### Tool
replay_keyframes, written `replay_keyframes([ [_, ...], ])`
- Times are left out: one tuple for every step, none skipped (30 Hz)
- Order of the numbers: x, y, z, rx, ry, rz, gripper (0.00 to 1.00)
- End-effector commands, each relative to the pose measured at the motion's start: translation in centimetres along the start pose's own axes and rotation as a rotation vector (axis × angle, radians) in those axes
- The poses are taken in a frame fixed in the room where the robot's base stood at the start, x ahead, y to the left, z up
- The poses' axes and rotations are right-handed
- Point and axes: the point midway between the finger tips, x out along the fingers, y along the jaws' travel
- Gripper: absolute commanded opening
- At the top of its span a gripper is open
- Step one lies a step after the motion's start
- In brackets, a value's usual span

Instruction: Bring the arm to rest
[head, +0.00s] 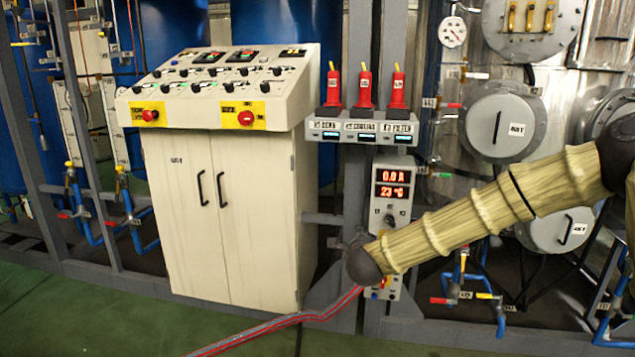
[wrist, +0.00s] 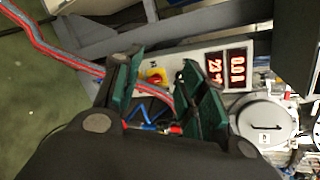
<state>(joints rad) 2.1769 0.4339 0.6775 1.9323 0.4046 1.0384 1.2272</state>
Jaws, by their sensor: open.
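My arm, in a beige ribbed sleeve, reaches in from the right in the head view and ends at a dark rounded joint in front of the lower part of a display box (head: 392,203). My gripper is hidden in the head view. In the wrist view my gripper (wrist: 157,68) has its two dark green fingers spread, with nothing held between them. Beyond the fingers are the display box's panel (wrist: 205,58), a red knob on yellow (wrist: 155,77) and a cable. I cannot tell how far the fingers are from the panel.
A cream control cabinet (head: 220,220) with buttons stands left of my arm. Three red-handled devices (head: 364,90) sit on a shelf above the display box. Round grey hatches (head: 505,123) and blue pipes (head: 500,315) lie at right. A red-striped grey cable (head: 285,322) crosses the green floor (head: 130,320).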

Motion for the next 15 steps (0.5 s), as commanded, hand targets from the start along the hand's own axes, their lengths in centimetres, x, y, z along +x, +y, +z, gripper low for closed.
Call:
replay_keyframes([
  [-0.4, 3.9, -1.9, -0.1, 0.005, 0.055, 0.41],
  [-0.6, 5.9, -3.1, -0.161, 0.006, 0.084, 0.41],
  [-1.1, 8.5, -4.6, -0.241, 0.005, 0.124, 0.41],
  [-1.5, 10.5, -5.8, -0.301, 0.003, 0.157, 0.41],
  [-2.0, 12.4, -7.0, -0.36, 0.0, 0.187, 0.41],
  [-2.8, 14.8, -8.7, -0.438, -0.005, 0.231, 0.41],
  [-3.4, 16.7, -10.0, -0.497, -0.01, 0.265, 0.41],
  [-4.1, 18.4, -11.3, -0.556, -0.017, 0.297, 0.41],
  [-5.2, 20.8, -13.1, -0.634, -0.027, 0.343, 0.41],
  [-6.1, 22.4, -14.5, -0.692, -0.036, 0.378, 0.41],
  [-7.0, 24.0, -15.8, -0.75, -0.046, 0.413, 0.41],
  [-8.3, 26.1, -17.7, -0.825, -0.062, 0.461, 0.41],
  [-9.4, 27.5, -19.1, -0.882, -0.076, 0.498, 0.41],
  [-10.6, 29.0, -20.5, -0.938, -0.09, 0.535, 0.41],
  [-12.2, 30.7, -22.4, -1.013, -0.113, 0.585, 0.41],
])
